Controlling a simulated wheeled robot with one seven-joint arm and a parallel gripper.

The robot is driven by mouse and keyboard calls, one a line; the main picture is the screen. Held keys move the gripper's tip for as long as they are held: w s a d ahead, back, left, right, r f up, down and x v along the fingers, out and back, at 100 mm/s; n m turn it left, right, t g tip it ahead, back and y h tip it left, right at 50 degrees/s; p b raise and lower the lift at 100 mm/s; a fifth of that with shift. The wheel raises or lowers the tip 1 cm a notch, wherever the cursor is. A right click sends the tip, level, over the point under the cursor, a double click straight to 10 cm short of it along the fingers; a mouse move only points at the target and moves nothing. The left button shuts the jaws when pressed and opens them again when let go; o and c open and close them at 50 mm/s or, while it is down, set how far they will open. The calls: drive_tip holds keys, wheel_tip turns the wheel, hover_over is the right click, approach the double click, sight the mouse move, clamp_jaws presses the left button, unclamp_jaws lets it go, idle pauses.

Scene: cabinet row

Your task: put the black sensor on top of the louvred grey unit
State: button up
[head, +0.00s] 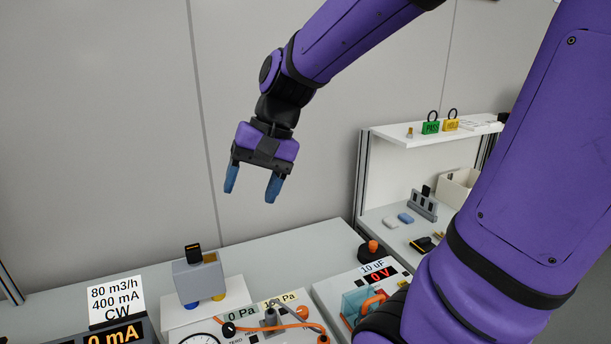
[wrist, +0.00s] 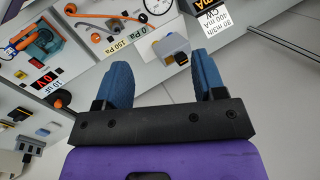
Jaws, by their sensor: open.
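A small black block with a yellow mark (head: 193,253), which looks like the black sensor, stands upright on top of a grey box-shaped unit (head: 198,281). Louvres on this unit cannot be made out. In the wrist view the black block (wrist: 181,59) shows against the grey unit (wrist: 177,44), beyond the fingertips. My gripper (head: 251,195) is open and empty, with blue fingers pointing down. It hangs in the air above and to the right of the block, clear of it. Its spread fingers also show in the wrist view (wrist: 163,70).
The unit stands on a white instrument box (head: 232,297) with a gauge, orange hose and pressure labels. Left is a display panel (head: 112,334); right, a capacitor panel (head: 372,285). Further right are a shelf (head: 400,136) and a grey slotted rack (head: 424,205). The bench behind is clear.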

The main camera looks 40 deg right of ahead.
drive_tip(key=s+d+r+n+t+h, duration=0.3)
drive_tip(key=s+r+n+t+h, duration=0.1)
drive_tip(key=s, duration=0.5)
drive_tip(key=shift+s+n+h, duration=0.3)
drive_tip(key=shift+s+n, duration=0.1)
drive_tip(key=shift+n, duration=0.3)
idle(0.5)
